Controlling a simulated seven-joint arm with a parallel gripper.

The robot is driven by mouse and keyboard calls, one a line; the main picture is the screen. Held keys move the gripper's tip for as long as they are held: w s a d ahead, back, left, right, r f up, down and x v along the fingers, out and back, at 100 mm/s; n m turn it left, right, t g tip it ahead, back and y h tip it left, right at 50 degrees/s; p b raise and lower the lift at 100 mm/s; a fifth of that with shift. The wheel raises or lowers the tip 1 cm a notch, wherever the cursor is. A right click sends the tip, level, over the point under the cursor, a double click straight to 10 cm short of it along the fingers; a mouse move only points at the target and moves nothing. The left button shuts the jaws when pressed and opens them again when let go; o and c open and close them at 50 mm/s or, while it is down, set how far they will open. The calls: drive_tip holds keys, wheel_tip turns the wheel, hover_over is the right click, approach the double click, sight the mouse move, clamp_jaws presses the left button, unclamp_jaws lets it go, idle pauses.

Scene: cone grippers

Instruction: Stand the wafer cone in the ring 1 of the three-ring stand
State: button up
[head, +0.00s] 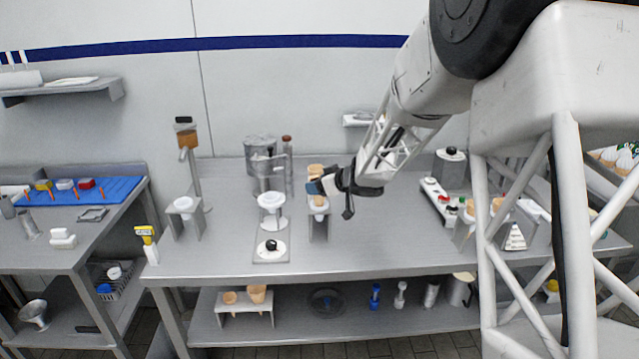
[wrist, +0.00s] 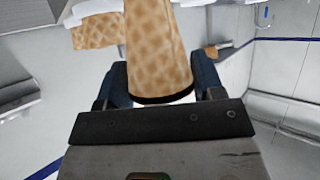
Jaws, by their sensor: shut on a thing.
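The wafer cone (wrist: 155,45) is tan with a waffle pattern. In the wrist view it lies between the two blue fingers of my gripper (wrist: 160,82), which is shut on it. In the head view my gripper (head: 320,186) is at a small bracket with a white ring (head: 318,209), with the tan cone (head: 316,171) showing above the blue fingers. Tan also shows just below the fingers at the ring; I cannot tell whether it is the same cone or how far it sits in the ring. I cannot identify the three-ring stand or ring 1 with certainty.
White-ringed holders (head: 184,204) and (head: 270,201) stand to the left on the steel bench (head: 225,248). More cones (head: 497,205) stand at the right, partly behind my frame. A low rack (head: 245,306) with cones is on the shelf below.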

drive_tip(key=shift+f, duration=1.85)
drive_tip(key=o, duration=0.7)
drive_tip(key=shift+o, duration=0.2)
drive_tip(key=shift+d, duration=0.1)
drive_tip(key=v, duration=0.7)
drive_tip(key=shift+s+r, duration=0.25)
drive_tip(key=shift+s, duration=0.05)
drive_tip(key=shift+d, duration=0.2)
